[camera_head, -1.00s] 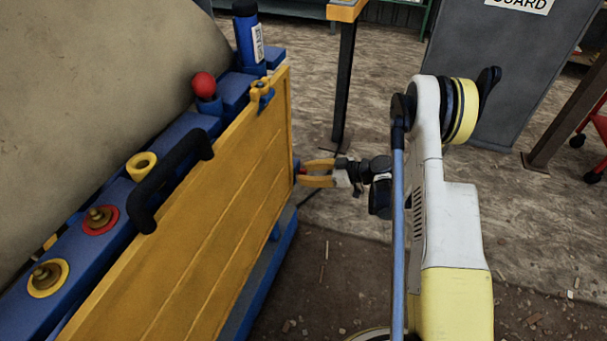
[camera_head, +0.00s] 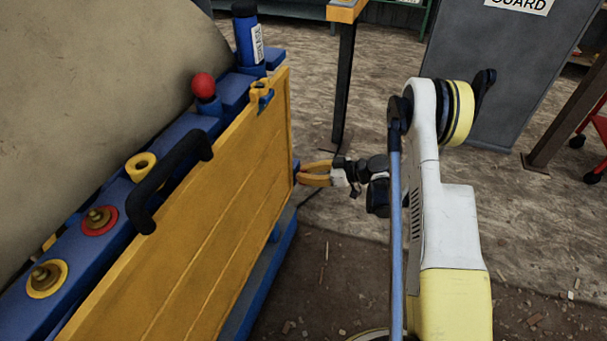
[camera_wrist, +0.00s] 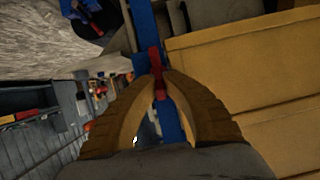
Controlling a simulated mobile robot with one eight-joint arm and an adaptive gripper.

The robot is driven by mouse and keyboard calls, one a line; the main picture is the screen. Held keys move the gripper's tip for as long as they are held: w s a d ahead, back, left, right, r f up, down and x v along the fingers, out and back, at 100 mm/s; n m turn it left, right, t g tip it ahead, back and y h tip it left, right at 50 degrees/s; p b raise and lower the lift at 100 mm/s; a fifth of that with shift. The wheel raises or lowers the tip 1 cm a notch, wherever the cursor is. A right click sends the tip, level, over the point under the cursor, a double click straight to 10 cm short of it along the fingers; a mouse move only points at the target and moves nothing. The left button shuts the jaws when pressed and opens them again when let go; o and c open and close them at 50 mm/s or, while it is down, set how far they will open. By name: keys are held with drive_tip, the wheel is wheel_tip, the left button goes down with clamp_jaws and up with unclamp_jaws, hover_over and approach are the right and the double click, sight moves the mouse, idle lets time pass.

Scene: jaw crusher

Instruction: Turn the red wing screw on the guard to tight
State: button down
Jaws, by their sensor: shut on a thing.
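The yellow guard (camera_head: 215,205) stands upright on the blue machine, with a black handle on its top edge; it also fills the right of the wrist view (camera_wrist: 250,65). The red wing screw (camera_wrist: 156,62) stands at the guard's edge in the wrist view, over a blue strip. My gripper (camera_wrist: 160,80) has its two yellow-brown fingers shut on the screw, one on each side. In the head view my gripper (camera_head: 301,175) reaches the guard's far right edge, and the screw is hidden there.
On the blue frame beside the guard are a red ball knob (camera_head: 203,85), a yellow ring (camera_head: 141,165) and brass studs (camera_head: 99,220). A blue bottle (camera_head: 247,40) stands at the back. A table leg (camera_head: 343,90) is behind my gripper. The floor right of the guard is littered.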

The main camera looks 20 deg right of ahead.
drive_tip(key=m+g+y, duration=0.1)
drive_tip(key=m, duration=0.2)
drive_tip(key=m+g+y, duration=0.1)
drive_tip(key=m+y, duration=0.1)
drive_tip(key=w+f+m+g+y, duration=0.1)
drive_tip(key=m, duration=0.2)
drive_tip(key=shift+w+d+m+g, duration=0.1)
drive_tip(key=shift+d+m+g, duration=0.2)
drive_tip(key=shift+d, duration=0.1)
drive_tip(key=shift+y, duration=0.3)
idle(0.3)
drive_tip(key=c, duration=1.5)
unclamp_jaws()
drive_tip(key=v, duration=1.2)
